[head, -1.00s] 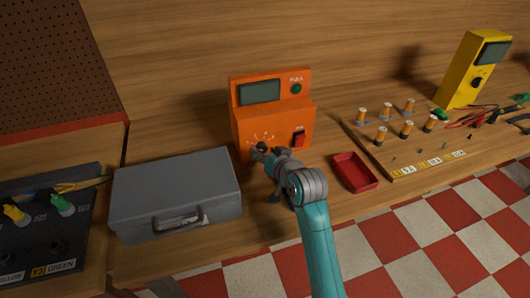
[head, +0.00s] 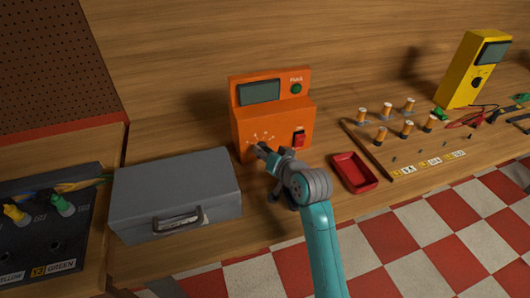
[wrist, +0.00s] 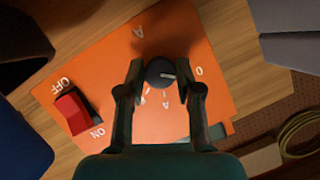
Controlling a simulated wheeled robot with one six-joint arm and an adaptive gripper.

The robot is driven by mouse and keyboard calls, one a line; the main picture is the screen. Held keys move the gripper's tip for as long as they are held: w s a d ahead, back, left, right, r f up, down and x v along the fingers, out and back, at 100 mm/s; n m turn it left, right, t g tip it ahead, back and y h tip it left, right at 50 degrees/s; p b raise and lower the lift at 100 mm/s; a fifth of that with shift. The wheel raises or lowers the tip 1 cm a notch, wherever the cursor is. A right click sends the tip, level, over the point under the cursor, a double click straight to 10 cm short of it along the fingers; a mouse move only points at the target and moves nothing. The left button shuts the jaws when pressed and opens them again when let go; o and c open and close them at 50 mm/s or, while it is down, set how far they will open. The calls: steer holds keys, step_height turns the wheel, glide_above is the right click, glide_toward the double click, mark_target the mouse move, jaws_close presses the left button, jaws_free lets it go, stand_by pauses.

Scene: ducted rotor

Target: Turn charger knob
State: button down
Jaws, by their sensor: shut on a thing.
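The orange charger (head: 272,112) stands on the wooden bench with its front face toward me. Its round black knob (wrist: 160,72) shows in the wrist view, with a white pointer mark aimed to the right, toward the 0 label (wrist: 199,71). My gripper (wrist: 163,80) has one finger on each side of the knob and is shut on it. In the head view my gripper (head: 262,149) is at the charger's lower front and hides the knob. The charger's red OFF/ON switch (wrist: 72,113) is left of my gripper in the wrist view.
A grey case (head: 177,188) lies close on the left of my gripper. A yellow meter (head: 475,70) stands far right.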

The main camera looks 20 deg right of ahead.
steer(key=c, duration=0.8)
jaws_free()
steer(key=v, duration=1.2)
steer(key=shift+o, duration=0.2)
